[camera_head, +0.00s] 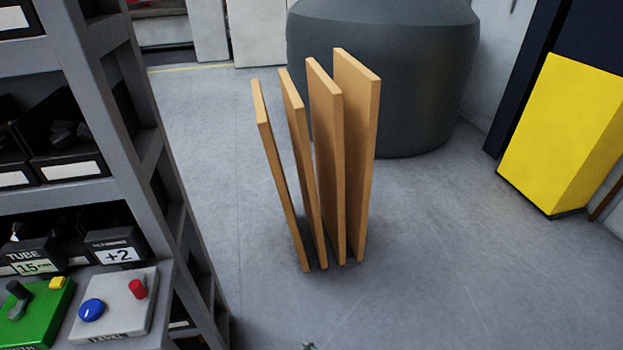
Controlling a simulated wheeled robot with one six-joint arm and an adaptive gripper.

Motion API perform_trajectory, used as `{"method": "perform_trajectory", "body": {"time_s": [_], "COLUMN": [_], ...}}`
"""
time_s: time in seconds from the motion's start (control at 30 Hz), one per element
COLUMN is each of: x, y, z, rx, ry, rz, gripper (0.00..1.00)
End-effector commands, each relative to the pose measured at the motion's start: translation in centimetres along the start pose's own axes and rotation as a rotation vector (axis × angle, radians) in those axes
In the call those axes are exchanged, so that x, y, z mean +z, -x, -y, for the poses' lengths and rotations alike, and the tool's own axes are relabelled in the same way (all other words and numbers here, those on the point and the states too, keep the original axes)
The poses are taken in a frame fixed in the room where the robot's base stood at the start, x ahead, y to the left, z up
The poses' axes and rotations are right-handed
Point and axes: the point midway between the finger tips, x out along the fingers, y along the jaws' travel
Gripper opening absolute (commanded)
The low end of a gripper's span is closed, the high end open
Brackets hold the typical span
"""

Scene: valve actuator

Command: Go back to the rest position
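My gripper does not show clearly in the head view. A tiny dark bit shows at the bottom edge, and I cannot tell what it is. The grey box's front lettering is too unclear to read surely.
A grey shelf rack (115,140) with black bins fills the left. Several upright wooden boards (358,150) stand mid-floor before a large dark grey tank (425,90). A yellow and dark block (555,130) stands at right. Grey floor (460,270) is clear at lower right.

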Motion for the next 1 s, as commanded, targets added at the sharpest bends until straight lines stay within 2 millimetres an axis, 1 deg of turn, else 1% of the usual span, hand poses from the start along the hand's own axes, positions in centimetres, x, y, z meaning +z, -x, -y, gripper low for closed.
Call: {"method": "perform_trajectory", "body": {"time_s": [0.03,0.1,0.17,0.2,0.37,0.5,0.57,0.6,0.73,0.87,1.0], "x": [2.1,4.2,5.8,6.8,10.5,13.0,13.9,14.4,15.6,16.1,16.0], "y": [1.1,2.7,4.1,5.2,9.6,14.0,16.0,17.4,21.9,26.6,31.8], "z": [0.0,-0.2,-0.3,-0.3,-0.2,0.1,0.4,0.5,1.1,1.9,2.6], "rx": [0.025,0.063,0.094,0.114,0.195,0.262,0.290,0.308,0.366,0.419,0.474], "ry": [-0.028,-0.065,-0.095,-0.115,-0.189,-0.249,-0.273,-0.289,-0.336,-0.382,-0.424], "rz": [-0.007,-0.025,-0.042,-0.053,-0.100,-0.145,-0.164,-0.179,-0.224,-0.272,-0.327], "gripper": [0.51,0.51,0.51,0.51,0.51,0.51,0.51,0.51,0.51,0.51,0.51]}}
